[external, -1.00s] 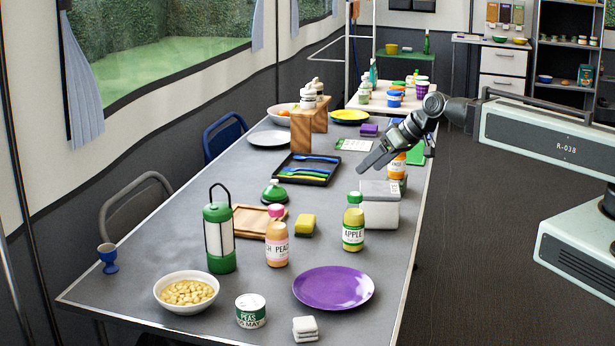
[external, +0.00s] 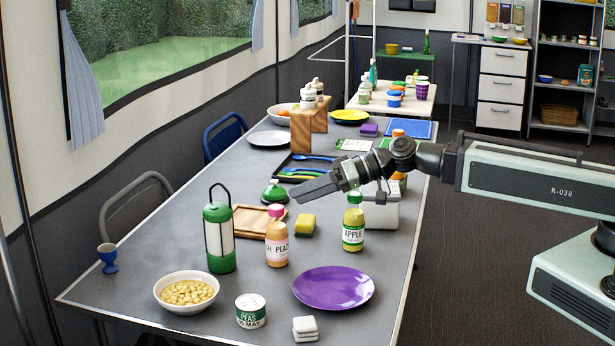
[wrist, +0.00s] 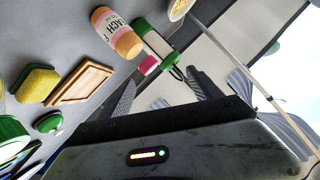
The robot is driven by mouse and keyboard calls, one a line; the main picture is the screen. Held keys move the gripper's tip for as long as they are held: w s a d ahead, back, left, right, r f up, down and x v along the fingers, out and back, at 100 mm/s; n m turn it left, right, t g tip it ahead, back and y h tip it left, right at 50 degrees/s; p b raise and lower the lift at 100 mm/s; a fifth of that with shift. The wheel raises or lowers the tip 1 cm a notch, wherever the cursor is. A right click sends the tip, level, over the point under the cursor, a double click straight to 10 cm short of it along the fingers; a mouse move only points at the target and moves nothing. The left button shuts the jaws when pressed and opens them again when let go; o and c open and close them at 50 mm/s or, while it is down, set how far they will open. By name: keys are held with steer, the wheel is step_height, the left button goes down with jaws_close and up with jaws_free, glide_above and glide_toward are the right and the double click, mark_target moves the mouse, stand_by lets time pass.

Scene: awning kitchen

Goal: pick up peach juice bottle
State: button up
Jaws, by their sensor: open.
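The peach juice bottle (external: 277,240) stands upright on the grey table, with a pink cap, orange-pink juice and a white label with "PEACH" partly readable. In the wrist view the bottle (wrist: 117,35) shows near the top, its pink cap (wrist: 149,65) lower down, apart from the jaws. My gripper (external: 298,197) is open and empty, up and to the right of the bottle in the external view. In the wrist view my gripper's two fingers (wrist: 160,88) are spread, with no object between them.
A green lantern (external: 219,238) stands close left of the bottle. A wooden board (external: 250,222) and yellow sponge (external: 305,225) lie behind it. An apple juice bottle (external: 353,222) stands to the right. A purple plate (external: 333,288) lies front right; a bowl (external: 186,292) sits front left.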

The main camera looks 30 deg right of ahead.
mark_target(277, 236)
steer(key=f+n+b, duration=0.1)
steer(key=f+b, duration=0.1)
steer(key=f, duration=0.1)
steer(key=w+a+f+n+t+h+b, duration=0.1)
steer(key=f+b, duration=0.2)
steer(key=f, duration=0.1)
steer(key=f+n+b, duration=0.2)
steer(key=f+b, duration=0.1)
steer(key=shift+w+a+f+t, duration=0.15)
steer(key=shift+a+f+t, duration=0.2)
steer(key=shift+a+t, duration=0.05)
steer(key=shift+a+f+n+h+b, duration=0.1)
steer(key=shift+f+n+h+b, duration=0.05)
steer(key=shift+n+h+b, duration=0.2)
steer(key=shift+w, duration=0.1)
steer(key=b+x, duration=0.1)
steer(key=x, duration=0.4)
steer(key=b+x, duration=0.1)
steer(key=x, duration=0.1)
steer(key=shift+w+a+b, duration=0.25)
steer(key=shift+a+b, duration=0.05)
steer(key=shift+a, duration=0.15)
steer(key=shift+d+r, duration=0.1)
steer(key=shift+r, duration=0.15)
steer(key=shift+c, duration=0.8)
jaws_close()
